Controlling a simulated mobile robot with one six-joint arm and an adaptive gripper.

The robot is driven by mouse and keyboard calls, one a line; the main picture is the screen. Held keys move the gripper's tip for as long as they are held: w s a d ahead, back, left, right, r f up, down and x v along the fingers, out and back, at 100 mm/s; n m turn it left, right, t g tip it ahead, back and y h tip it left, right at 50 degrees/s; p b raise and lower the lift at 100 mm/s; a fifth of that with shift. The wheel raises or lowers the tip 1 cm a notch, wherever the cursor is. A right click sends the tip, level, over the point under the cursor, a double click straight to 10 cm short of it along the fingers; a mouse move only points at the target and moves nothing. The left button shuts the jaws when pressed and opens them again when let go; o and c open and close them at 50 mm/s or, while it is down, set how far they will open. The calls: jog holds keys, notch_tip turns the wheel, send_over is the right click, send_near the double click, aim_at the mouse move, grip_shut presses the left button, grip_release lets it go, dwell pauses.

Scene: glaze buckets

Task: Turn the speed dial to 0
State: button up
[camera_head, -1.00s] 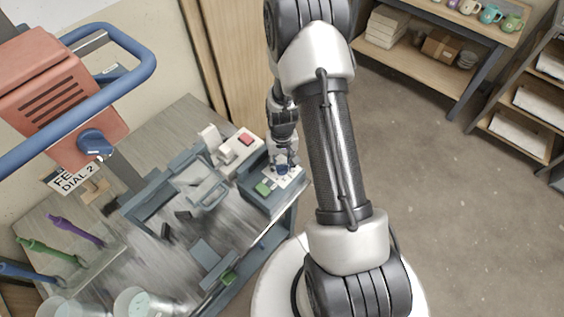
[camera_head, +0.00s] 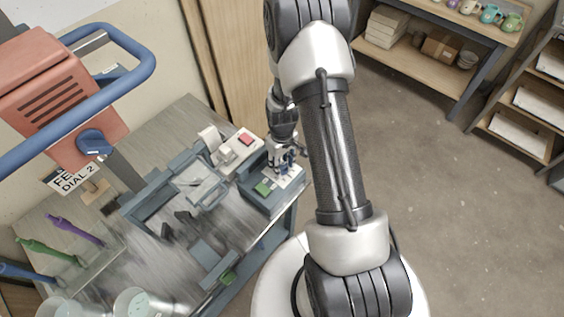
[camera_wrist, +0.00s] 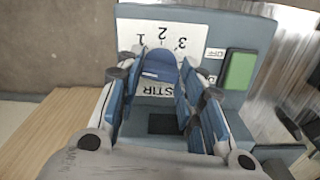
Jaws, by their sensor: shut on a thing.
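A green button (camera_wrist: 238,70) sits beside the plate, also seen in the head view (camera_head: 263,188). A white box with a red button (camera_head: 246,139) stands behind. A red machine (camera_head: 50,85) with another blue knob (camera_head: 93,142) and blue rail is at left. Open floor lies right.

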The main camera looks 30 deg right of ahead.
aim_at(282, 165)
jog(key=shift+w, duration=0.1)
jog(key=o, duration=1.1)
jog(key=shift+c, duration=0.2)
notch_tip(282, 165, up, 12)
dwell(0.3)
